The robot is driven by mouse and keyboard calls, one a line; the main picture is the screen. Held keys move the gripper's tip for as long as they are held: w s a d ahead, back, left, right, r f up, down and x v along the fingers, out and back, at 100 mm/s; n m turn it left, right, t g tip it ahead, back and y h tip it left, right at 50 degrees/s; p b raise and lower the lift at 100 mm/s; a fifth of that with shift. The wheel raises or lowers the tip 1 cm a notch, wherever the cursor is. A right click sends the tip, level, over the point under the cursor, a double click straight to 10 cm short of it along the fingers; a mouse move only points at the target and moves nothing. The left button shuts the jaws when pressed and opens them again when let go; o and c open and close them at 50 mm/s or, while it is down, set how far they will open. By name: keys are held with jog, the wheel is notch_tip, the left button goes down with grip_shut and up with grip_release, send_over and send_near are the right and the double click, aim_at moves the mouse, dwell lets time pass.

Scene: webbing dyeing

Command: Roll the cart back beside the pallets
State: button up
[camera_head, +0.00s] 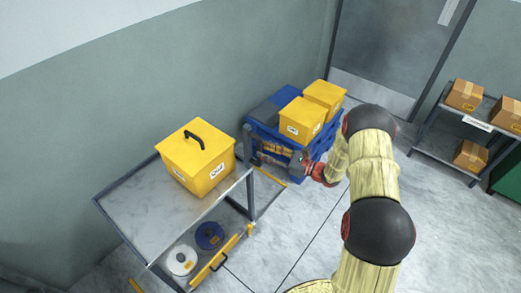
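The cart (135,208) is a grey metal trolley standing along the left wall. A yellow lidded box with a black handle (197,160) sits on its top. A yellow-fronted drawer or lower shelf (222,258) below holds a white spool (182,260) and a blue spool (209,235). Behind the cart, blue pallets or crates (322,143) carry two yellow boxes (302,120) (325,96).
A grey shelf (437,147) with several cardboard boxes (465,95) stands at the right. A grey door (395,45) is at the back. Yellow floor marks (271,177) show beside the cart. The floor (300,225) between cart and shelf is clear apart from my arm.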

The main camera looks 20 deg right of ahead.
aim_at(259, 149)
jog(key=shift+x, duration=1.65)
jog(key=shift+c, duration=0.5)
jog(key=c, duration=0.8)
